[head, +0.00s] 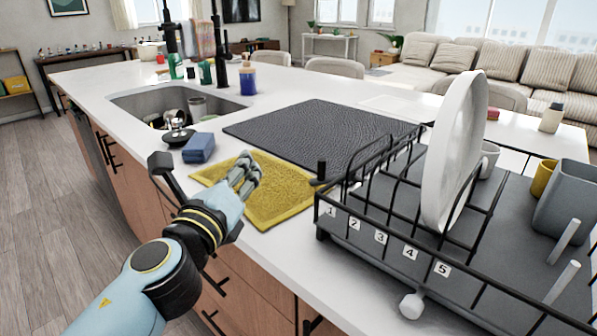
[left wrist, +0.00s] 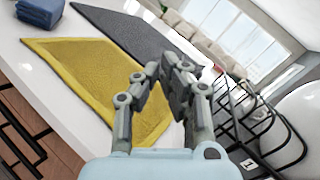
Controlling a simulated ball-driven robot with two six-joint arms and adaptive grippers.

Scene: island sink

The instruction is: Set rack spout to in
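The dish rack (head: 400,225) is a black wire frame on a dark grey tray at the right of the head view, with number tags 1 to 5 along its front. A small white knob-like spout (head: 411,305) shows under the rack's front edge, below tags 4 and 5. My left gripper (head: 248,168) is over the yellow cloth, left of the rack and apart from the spout. In the left wrist view its fingers (left wrist: 163,68) come together at the tips with nothing between them. The spout does not show in the wrist view. My right gripper is in neither view.
A large white plate (head: 455,150) stands upright in the rack; cups stand at its right. The yellow cloth (head: 285,195), blue sponge (head: 198,148) and dark mat (head: 310,130) lie on the white counter. The sink (head: 180,100) is behind left. Open floor (head: 45,220) lies left.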

